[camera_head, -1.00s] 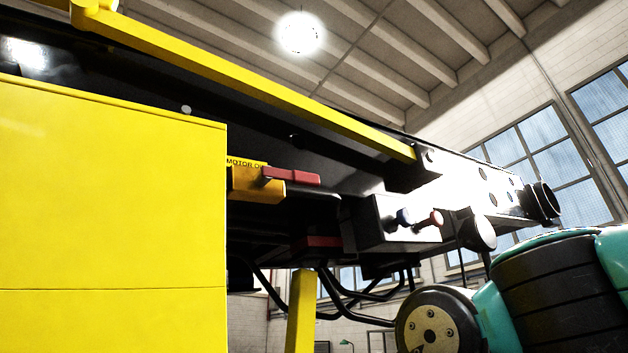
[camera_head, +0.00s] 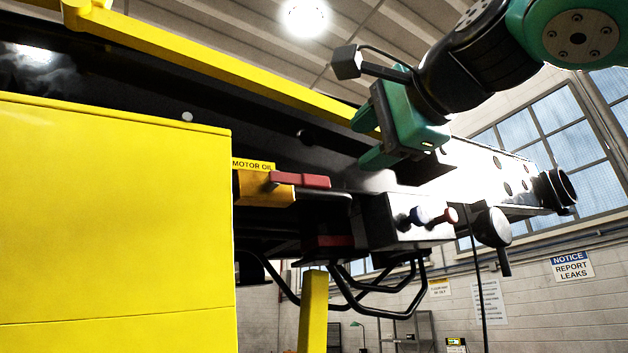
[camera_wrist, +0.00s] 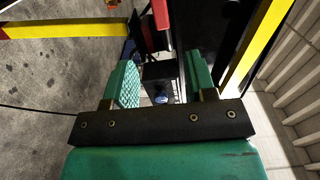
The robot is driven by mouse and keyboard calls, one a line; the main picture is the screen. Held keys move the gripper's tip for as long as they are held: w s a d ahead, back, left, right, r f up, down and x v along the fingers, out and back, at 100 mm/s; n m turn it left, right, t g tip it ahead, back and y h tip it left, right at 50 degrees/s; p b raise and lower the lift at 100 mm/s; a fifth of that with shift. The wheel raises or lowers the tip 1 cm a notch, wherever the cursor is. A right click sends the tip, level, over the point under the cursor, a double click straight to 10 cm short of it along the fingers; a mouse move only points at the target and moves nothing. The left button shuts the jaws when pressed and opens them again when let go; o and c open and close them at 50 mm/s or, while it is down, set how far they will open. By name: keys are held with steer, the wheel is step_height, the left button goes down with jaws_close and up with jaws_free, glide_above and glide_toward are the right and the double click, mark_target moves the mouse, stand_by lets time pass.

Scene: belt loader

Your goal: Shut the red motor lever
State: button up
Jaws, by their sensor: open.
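A grey box with a blue knob (camera_head: 416,217) and a red knob (camera_head: 446,216) sits right of the lever. Black bent tubes (camera_head: 385,295) hang below. A yellow panel (camera_head: 110,220) fills the left, and a yellow rail (camera_head: 230,65) runs above.

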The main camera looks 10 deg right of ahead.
mark_target(317, 181)
steer(key=p+x, duration=0.5)
steer(key=x, duration=0.8)
steer(key=shift+w+r, duration=0.1)
steer(key=shift+w, duration=0.25)
steer(key=shift+w+a, duration=0.25)
steer(key=shift+w, duration=0.1)
jaws_close()
